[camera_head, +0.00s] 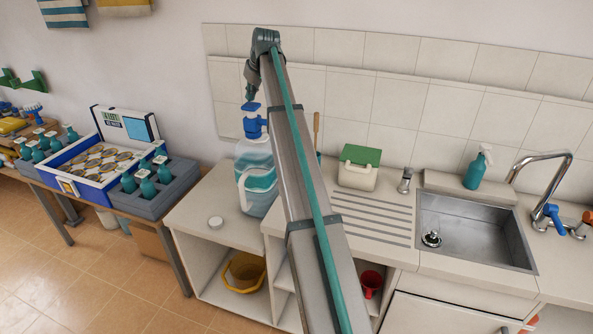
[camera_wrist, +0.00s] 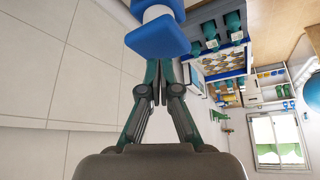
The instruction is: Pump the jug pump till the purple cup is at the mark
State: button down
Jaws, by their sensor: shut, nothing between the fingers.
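A clear, blue-tinted jug (camera_head: 258,165) stands on the counter left of the sink, with bluish liquid showing through its wall. Its blue pump (camera_head: 255,122) sits on top, and the blue pump part also shows large in the wrist view (camera_wrist: 157,36). My gripper (camera_head: 250,95) is right above the pump head, pointing down. Its fingertips are together and empty in the wrist view (camera_wrist: 157,90), close to the pump; I cannot tell whether they touch it. I see no purple cup and no mark; my arm hides part of the jug's right side and the counter behind it.
A white box with a green lid (camera_head: 359,168), a teal spray bottle (camera_head: 478,168) and the sink (camera_head: 470,235) are to the right. A table with teal bottles (camera_head: 145,185) stands left.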

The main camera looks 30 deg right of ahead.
aim_at(251, 105)
jog(key=shift+f, duration=0.2)
jog(key=shift+f, duration=0.75)
jog(key=shift+f+b, duration=0.5)
jog(key=shift+f, duration=0.5)
jog(key=shift+r+p, duration=0.6)
jog(key=shift+r, duration=0.75)
jog(key=shift+f, duration=0.1)
